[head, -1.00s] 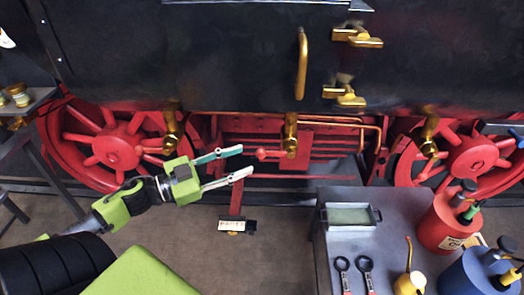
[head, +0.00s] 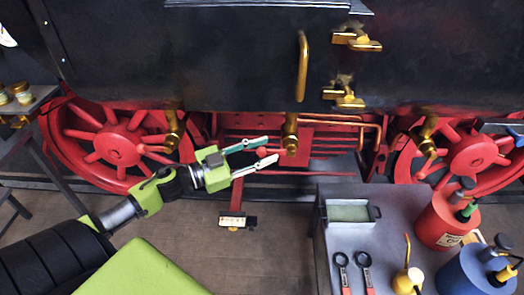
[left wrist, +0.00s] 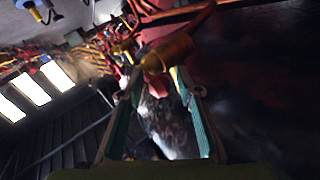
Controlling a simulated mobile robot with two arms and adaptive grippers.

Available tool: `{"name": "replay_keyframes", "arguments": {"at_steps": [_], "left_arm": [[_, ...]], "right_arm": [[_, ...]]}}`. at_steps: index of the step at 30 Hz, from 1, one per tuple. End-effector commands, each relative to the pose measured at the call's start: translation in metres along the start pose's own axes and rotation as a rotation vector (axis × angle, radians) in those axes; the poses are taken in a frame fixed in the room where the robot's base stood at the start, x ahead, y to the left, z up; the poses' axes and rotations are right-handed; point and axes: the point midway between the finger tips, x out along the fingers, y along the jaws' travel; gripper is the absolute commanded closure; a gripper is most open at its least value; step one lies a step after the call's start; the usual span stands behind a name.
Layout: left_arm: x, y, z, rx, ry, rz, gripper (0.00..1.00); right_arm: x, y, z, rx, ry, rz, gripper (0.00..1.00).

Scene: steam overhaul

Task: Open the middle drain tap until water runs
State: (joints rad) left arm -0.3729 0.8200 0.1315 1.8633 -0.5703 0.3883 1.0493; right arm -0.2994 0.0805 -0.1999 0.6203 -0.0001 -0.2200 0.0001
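The middle drain tap (head: 291,133) is a brass fitting hanging below the dark boiler casing, between the two red wheels. Its red lever points left, and its end lies close to my left gripper's fingertips. My left gripper (head: 271,150) is open, its two fingers pointing right toward the lever. In the left wrist view the brass tap (left wrist: 168,54) is just beyond the open fingers, and the red lever end (left wrist: 158,87) shows between the fingertips. I cannot tell whether a finger touches it. No water shows at the tap. My right gripper is not in view.
Other brass taps hang at the left (head: 173,130) and right (head: 427,135). A grey bench (head: 330,240) at the lower right holds a tray, two ring tools, a brass oil can and red and blue cans. A small sign (head: 237,221) stands below the tap.

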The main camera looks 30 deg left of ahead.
Motion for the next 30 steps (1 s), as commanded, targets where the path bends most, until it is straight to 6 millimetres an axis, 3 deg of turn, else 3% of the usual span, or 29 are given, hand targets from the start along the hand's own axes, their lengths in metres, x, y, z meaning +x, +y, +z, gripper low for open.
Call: {"name": "replay_keyframes", "arguments": {"at_steps": [1,3,14,30], "left_arm": [[0.0,0.0,0.0,0.0,0.0,0.0,0.84],[0.0,-0.001,0.0,0.0,0.0,-0.002,1.0],[0.0,-0.002,0.005,-0.019,0.034,-0.021,1.0],[0.006,0.011,0.037,-0.212,0.36,-0.131,1.0]], "right_arm": [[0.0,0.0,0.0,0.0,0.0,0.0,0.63],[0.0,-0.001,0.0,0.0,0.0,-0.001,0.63],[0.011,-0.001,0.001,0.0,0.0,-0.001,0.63],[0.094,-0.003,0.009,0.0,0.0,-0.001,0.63]]}}
